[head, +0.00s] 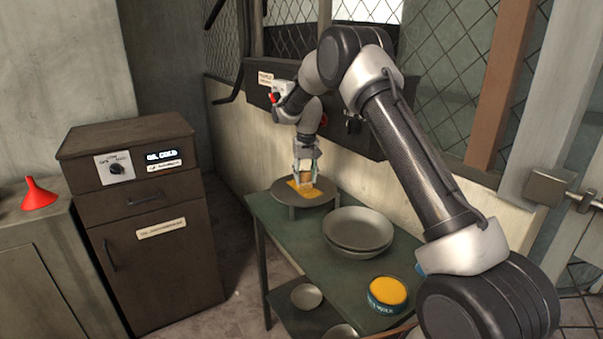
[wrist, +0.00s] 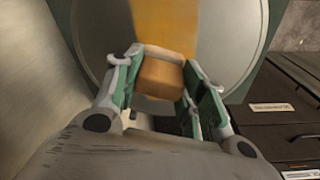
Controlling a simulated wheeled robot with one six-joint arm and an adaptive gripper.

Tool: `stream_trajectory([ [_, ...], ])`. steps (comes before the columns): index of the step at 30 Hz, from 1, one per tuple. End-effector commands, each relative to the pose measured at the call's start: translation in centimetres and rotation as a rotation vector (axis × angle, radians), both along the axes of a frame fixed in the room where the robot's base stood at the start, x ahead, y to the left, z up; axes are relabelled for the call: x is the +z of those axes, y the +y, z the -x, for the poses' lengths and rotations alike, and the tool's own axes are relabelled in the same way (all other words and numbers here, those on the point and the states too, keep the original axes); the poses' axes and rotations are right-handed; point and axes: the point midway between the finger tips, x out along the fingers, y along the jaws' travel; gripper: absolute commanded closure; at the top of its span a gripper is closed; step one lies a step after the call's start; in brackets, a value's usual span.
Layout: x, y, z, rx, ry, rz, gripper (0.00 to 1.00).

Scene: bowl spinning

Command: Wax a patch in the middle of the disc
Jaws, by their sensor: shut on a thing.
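The grey disc (head: 291,196) stands on short supports at the far end of the green table. A yellow-orange wax patch (head: 301,191) covers part of its middle, and in the wrist view the patch (wrist: 166,22) runs as a band up the disc (wrist: 228,35). My gripper (head: 306,173) is over the disc, shut on a tan block (head: 306,186). In the wrist view the block (wrist: 160,75) sits between the fingers, at the lower end of the yellow band. Whether it touches the disc is hard to tell. An open tin of yellow wax (head: 388,292) stands at the table's near end.
Grey bowls (head: 358,230) are stacked on the green table (head: 320,268) beside the disc. A smaller bowl (head: 306,296) is on the shelf below. A dark cabinet (head: 150,240) and a red funnel (head: 38,194) are at left. A wall panel is behind the disc.

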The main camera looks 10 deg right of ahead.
Motion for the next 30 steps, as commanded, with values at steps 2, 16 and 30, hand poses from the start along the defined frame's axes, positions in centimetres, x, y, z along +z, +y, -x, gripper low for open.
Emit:
stream_trajectory([
  [2, 0.0, -0.1, 0.3, 0.000, 0.000, 0.000, 0.79],
  [16, -0.1, -1.2, 3.5, 0.000, -0.001, 0.000, 0.79],
  [30, -0.1, -2.1, 6.5, -0.001, 0.002, 0.000, 0.79],
])
